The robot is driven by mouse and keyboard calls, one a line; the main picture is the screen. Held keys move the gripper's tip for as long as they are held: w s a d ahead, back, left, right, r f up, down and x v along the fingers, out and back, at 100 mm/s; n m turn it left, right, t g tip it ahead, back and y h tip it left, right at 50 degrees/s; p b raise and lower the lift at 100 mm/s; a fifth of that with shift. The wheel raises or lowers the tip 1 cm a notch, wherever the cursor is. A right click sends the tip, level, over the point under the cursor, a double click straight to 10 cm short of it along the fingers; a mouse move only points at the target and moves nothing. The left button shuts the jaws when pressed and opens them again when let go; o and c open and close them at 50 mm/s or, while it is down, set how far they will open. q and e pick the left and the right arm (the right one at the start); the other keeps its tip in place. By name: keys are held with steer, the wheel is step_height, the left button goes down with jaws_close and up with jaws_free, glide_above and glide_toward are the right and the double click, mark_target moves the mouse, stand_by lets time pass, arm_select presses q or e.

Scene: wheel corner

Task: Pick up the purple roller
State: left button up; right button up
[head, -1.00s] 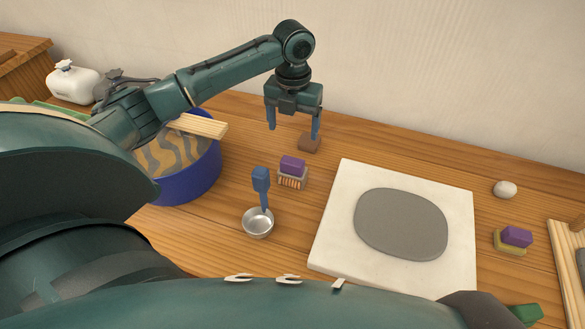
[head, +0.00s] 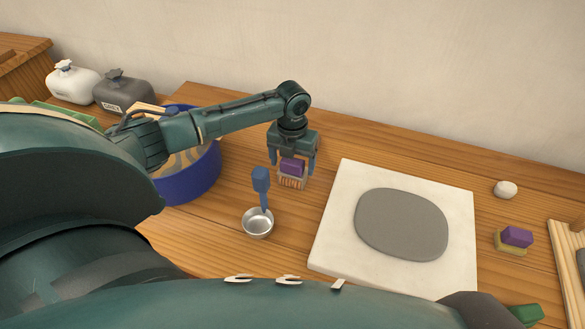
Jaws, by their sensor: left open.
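A purple-topped piece with a pale, ribbed lower part (head: 291,181) stands on the wooden table, left of the white board; it may be the purple roller. My left gripper (head: 292,168) points down right at it, open, with one finger on each side. I cannot tell whether the fingers touch it. A second purple block (head: 517,236) lies on a yellowish base at the right, far from the gripper. My right gripper is not in view.
A metal bowl (head: 258,223) with a blue-handled tool (head: 261,181) stands close in front. A blue tub (head: 190,181) is left, under my arm. The white board (head: 335,225) carries a grey slab (head: 402,224). A white lump (head: 505,189) lies far right.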

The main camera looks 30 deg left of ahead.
arm_select(q)
steer(key=shift+c, duration=0.2)
steer(key=c, duration=1.4)
steer(key=shift+c, duration=0.2)
step_height(320, 180, up, 10)
steer(key=shift+r, duration=0.1)
